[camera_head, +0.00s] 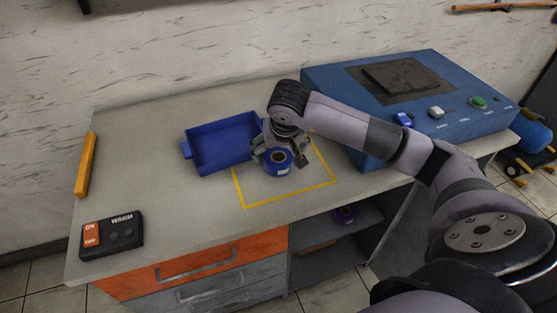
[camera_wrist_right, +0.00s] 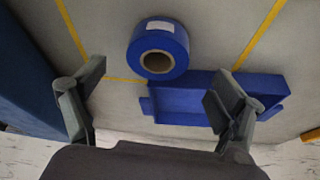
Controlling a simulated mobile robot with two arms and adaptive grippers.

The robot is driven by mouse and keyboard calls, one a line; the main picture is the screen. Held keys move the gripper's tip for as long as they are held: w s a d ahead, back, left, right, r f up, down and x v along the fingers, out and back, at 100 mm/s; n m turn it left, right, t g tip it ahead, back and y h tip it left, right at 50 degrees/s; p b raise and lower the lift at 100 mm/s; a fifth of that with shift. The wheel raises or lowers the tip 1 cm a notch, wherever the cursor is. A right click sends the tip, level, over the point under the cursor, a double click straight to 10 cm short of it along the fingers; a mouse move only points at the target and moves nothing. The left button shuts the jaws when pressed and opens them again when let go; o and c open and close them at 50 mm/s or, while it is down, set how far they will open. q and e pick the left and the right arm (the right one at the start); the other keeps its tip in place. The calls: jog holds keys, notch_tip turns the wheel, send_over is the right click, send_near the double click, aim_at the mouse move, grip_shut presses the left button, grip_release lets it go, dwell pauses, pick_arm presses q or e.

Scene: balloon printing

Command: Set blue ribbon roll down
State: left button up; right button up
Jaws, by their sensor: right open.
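The blue ribbon roll (camera_head: 276,168) sits flat on the worktop, inside the yellow outlined square (camera_head: 289,193) and near its upper-left side. Its brown core faces up and a white label shows on its side. My right gripper (camera_head: 279,155) is at the roll, with one finger to each side. In the right wrist view the roll (camera_wrist_right: 177,42) lies beyond the open fingers (camera_wrist_right: 156,88), with clear gaps on both sides. My left gripper is not in view.
A blue tray (camera_head: 190,150) stands just left of the square; it also shows in the wrist view (camera_wrist_right: 185,103). A blue machine (camera_head: 440,125) is at the right. A warm switch box (camera_head: 113,236) and an orange-yellow bar (camera_head: 86,165) are at the left.

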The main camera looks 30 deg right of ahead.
aim_at(279, 159)
jog(key=shift+p+x, duration=0.55)
jog(key=shift+x, duration=2.35)
jog(key=shift+s, duration=0.15)
jog(key=shift+c, duration=0.5)
jog(key=c, duration=1.3)
